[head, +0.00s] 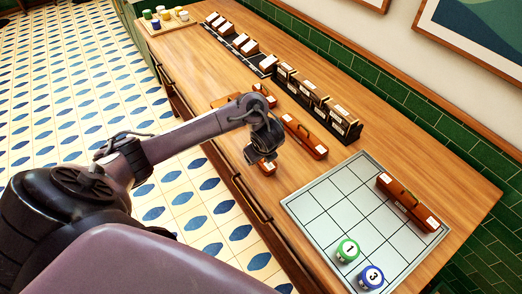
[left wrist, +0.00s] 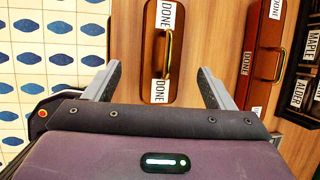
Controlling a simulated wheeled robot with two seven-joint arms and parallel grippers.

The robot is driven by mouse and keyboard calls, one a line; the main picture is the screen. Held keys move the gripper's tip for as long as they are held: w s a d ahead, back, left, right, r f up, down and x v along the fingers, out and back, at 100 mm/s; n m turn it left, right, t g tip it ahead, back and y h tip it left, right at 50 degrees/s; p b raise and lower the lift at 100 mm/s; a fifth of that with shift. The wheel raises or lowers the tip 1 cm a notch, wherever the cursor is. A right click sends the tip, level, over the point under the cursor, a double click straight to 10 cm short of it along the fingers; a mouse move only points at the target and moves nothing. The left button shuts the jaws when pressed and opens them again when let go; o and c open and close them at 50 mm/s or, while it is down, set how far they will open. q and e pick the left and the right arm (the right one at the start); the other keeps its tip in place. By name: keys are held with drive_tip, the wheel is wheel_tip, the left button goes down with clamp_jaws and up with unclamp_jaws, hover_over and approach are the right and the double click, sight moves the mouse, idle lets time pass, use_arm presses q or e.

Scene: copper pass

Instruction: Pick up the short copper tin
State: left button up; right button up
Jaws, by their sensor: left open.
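A short copper tin (head: 268,170) lies on the wooden counter near its front edge, mostly hidden by my left gripper (head: 258,154) in the head view. In the left wrist view the tin (left wrist: 153,50) has a brass handle and DONE labels at both ends. My left gripper (left wrist: 158,88) is open, one finger on each side of the tin, with gaps on both sides. I cannot tell how far above it the fingers are. My right gripper is not in view.
A longer copper tin (head: 305,137) lies just right of the short one, also in the wrist view (left wrist: 264,40). Black racks (head: 318,103) with labelled blocks stand behind. A grey gridded mat (head: 325,197) holds another long tin (head: 405,200), a green jar (head: 347,251) and a blue jar (head: 371,278).

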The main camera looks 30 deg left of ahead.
use_arm(q)
drive_tip(key=x, duration=0.5)
drive_tip(key=c, duration=1.4)
drive_tip(key=shift+w, duration=0.1)
